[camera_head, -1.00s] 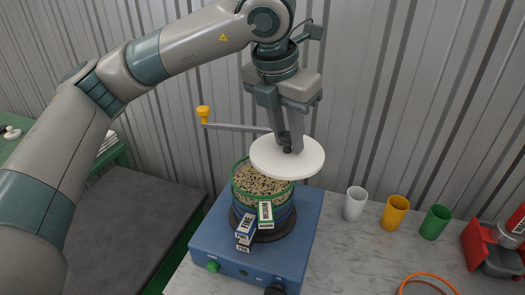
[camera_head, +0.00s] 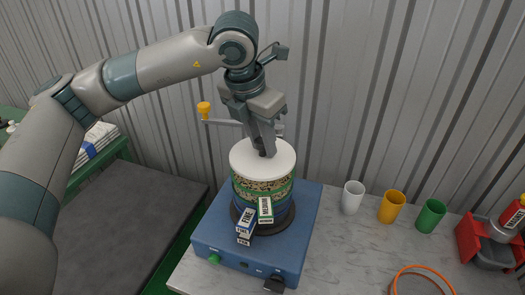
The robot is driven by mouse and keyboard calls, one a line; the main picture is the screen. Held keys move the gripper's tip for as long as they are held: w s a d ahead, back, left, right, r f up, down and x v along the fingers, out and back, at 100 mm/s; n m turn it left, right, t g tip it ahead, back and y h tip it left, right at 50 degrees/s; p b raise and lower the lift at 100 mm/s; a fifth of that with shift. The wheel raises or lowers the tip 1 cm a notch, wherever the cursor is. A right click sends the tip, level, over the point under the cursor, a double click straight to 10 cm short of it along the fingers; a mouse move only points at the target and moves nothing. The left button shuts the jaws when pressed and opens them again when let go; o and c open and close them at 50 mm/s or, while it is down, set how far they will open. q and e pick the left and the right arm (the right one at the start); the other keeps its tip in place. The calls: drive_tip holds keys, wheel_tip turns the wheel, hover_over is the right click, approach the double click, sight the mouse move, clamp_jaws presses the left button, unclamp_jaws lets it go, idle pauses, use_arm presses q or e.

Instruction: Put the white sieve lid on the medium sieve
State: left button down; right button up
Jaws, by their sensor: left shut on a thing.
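The white sieve lid (camera_head: 279,163) is a round white disc with a dark knob at its middle. My left gripper (camera_head: 264,150) is shut on the knob from above. The lid is over the top of the medium sieve (camera_head: 281,189), which has a green rim, a label reading MEDIUM and pale grains inside. The lid covers most of its opening; a strip of grains shows below the lid's front edge. I cannot tell whether the lid touches the sieve. The blue fine sieve (camera_head: 284,212) is under the medium one. My right gripper is not in view.
The sieves stand on a blue shaker base (camera_head: 235,255) on a marble counter (camera_head: 350,245). White (camera_head: 352,197), yellow (camera_head: 391,207) and green (camera_head: 431,216) cups stand at right. An orange ring (camera_head: 395,278) lies in front. A yellow-knobbed crank arm (camera_head: 204,109) is behind the lid.

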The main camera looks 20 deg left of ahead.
sight(262, 152)
use_arm(q)
wheel_tip(262, 152, down, 3)
drive_tip(key=shift+r+p, duration=0.1)
drive_tip(key=shift+p, duration=0.6)
drive_tip(key=shift+f, duration=0.2)
drive_tip(key=shift+f, duration=0.15)
drive_tip(key=c, duration=1.5)
unclamp_jaws()
drive_tip(key=shift+r, duration=0.2)
